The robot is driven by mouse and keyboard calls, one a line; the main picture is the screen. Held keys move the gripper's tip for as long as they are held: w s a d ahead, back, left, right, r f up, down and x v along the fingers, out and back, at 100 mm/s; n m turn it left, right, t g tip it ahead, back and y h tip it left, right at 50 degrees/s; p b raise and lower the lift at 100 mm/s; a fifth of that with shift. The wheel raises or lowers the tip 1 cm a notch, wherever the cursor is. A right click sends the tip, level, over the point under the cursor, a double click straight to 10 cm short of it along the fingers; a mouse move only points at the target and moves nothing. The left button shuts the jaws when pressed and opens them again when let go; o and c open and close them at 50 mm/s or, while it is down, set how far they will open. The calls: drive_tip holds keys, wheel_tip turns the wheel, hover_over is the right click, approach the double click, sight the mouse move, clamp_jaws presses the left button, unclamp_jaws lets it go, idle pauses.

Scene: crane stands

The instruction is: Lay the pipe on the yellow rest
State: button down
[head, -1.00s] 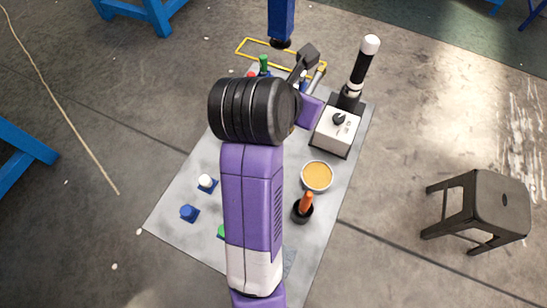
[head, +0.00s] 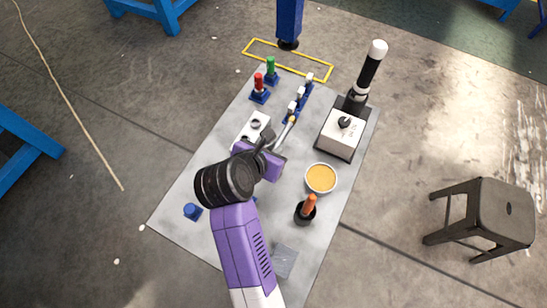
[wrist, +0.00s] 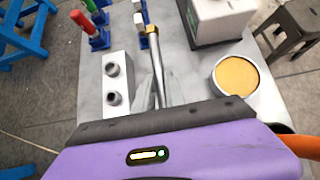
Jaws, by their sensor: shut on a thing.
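The pipe (head: 284,131) is a slim silver tube with a brass-coloured far end, held low over the grey mat. In the wrist view the pipe (wrist: 158,68) runs away from me between the grey fingers. My gripper (head: 273,147) is shut on its near part, which the fingers and purple body partly hide. My gripper (wrist: 158,100) spans the lower wrist view. Just beyond the brass end is a row of small blue-based stands (head: 300,94) with pale tops. I cannot make out a distinct yellow rest, nor whether the pipe touches a stand.
A white block with round knobs (head: 254,127) is left of the pipe. Red (head: 259,82) and green (head: 270,67) pieces stand at the back left.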

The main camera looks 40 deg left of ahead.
drive_tip(key=shift+f, duration=3.2)
drive_tip(key=shift+f, duration=0.2)
drive_tip(key=c, duration=1.4)
unclamp_jaws()
